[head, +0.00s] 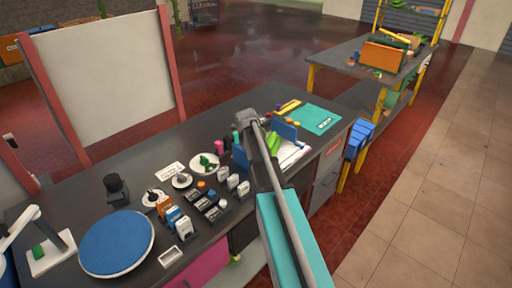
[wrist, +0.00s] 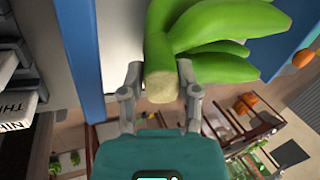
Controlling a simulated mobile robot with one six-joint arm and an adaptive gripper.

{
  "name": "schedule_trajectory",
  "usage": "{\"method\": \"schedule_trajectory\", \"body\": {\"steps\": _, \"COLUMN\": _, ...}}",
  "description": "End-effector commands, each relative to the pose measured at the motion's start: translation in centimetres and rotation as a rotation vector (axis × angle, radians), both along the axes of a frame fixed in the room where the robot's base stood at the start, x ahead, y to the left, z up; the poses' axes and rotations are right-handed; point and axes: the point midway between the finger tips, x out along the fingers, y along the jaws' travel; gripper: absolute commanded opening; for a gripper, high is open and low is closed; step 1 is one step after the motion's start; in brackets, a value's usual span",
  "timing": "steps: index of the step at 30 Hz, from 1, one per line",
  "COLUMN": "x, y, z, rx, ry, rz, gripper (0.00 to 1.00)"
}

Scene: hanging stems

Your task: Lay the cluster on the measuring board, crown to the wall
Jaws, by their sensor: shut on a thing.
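The cluster is a bunch of green bananas with a pale cut crown. In the wrist view the cluster (wrist: 215,30) has its crown between the two fingers of my gripper (wrist: 161,78), which is shut on it. The fruit fans out up and to the right. In the head view the cluster (head: 273,143) shows as a small green patch beside my arm's end, over or at the measuring board. The measuring board (head: 291,156) is white, with a blue upright wall (head: 286,130). My arm hides part of the board. I cannot tell whether the cluster touches it.
A teal mat (head: 316,118) lies behind the board. Left of it are a white plate (head: 205,163) with a green item, several small boxes and a blue round plate (head: 117,243). Blue bins (head: 359,138) hang at the bench's right end.

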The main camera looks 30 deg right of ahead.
Motion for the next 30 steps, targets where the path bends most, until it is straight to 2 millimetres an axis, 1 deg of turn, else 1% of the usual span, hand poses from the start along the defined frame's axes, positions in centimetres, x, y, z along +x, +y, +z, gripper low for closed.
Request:
{"method": "schedule_trajectory", "body": {"steps": 22, "x": -0.01, "y": -0.14, "z": -0.87, "rx": -0.001, "ry": -0.001, "rz": -0.001, "gripper": 0.00}}
{"method": "schedule_trajectory", "body": {"steps": 23, "x": -0.02, "y": -0.14, "z": -0.86, "rx": -0.001, "ry": -0.001, "rz": -0.001, "gripper": 0.44}}
{"method": "schedule_trajectory", "body": {"steps": 24, "x": -0.02, "y": -0.15, "z": -0.80, "rx": -0.001, "ry": -0.001, "rz": -0.001, "gripper": 0.52}}
{"method": "schedule_trajectory", "body": {"steps": 29, "x": -0.02, "y": -0.16, "z": -0.81, "rx": -0.001, "ry": 0.000, "rz": -0.001, "gripper": 0.81}}
{"method": "schedule_trajectory", "body": {"steps": 30, "x": -0.02, "y": -0.16, "z": -0.81, "rx": -0.001, "ry": 0.000, "rz": -0.002, "gripper": 0.82}}
